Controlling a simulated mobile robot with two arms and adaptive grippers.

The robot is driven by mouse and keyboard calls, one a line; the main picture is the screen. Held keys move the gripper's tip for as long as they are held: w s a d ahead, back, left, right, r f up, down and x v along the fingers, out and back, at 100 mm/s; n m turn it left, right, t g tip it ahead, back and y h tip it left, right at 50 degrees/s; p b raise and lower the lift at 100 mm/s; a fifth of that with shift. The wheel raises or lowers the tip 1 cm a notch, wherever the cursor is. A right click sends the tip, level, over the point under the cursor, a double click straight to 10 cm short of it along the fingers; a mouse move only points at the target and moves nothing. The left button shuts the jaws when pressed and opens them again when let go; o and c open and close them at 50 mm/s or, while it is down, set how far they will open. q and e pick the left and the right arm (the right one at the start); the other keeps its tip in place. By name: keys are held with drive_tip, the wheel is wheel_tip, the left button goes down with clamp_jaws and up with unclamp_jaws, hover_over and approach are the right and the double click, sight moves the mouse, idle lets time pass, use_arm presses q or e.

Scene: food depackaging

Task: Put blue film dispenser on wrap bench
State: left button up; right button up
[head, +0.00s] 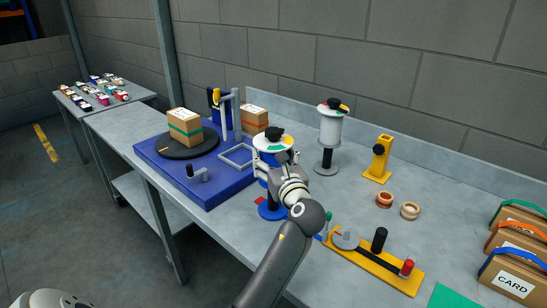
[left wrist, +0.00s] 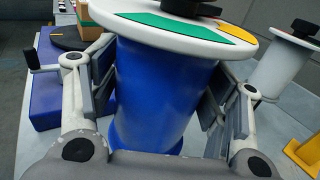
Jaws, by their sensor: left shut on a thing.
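The blue film dispenser has a white top disc (head: 273,143) with green and orange sectors and a black knob. Its blue base (head: 271,210) shows low beside my arm, at the bench surface; I cannot tell whether it touches. My left gripper (head: 279,163) is shut around the blue film roll, just under the top disc. In the left wrist view the blue film dispenser (left wrist: 160,95) stands between both fingers, its lower end hidden by the gripper. The wrap bench (head: 232,228) is the long grey table under it. My right gripper is not in view.
A blue turntable machine (head: 215,193) with a carton (head: 185,127) is left of the dispenser. A white film dispenser (head: 329,135), yellow stand (head: 378,160), tape rolls (head: 410,210) and yellow tool board (head: 390,275) are to the right. Strapped cartons (head: 512,275) stand far right.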

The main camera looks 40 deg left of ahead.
use_arm(q)
drive_tip(key=o, duration=0.9)
drive_tip(key=shift+f, duration=0.15)
drive_tip(key=o, duration=0.5)
drive_tip(key=shift+c, duration=0.2)
drive_tip(key=shift+r, duration=0.2)
drive_tip(key=b+v, duration=0.2)
drive_tip(key=v, duration=1)
drive_tip(key=shift+d+f, duration=0.1)
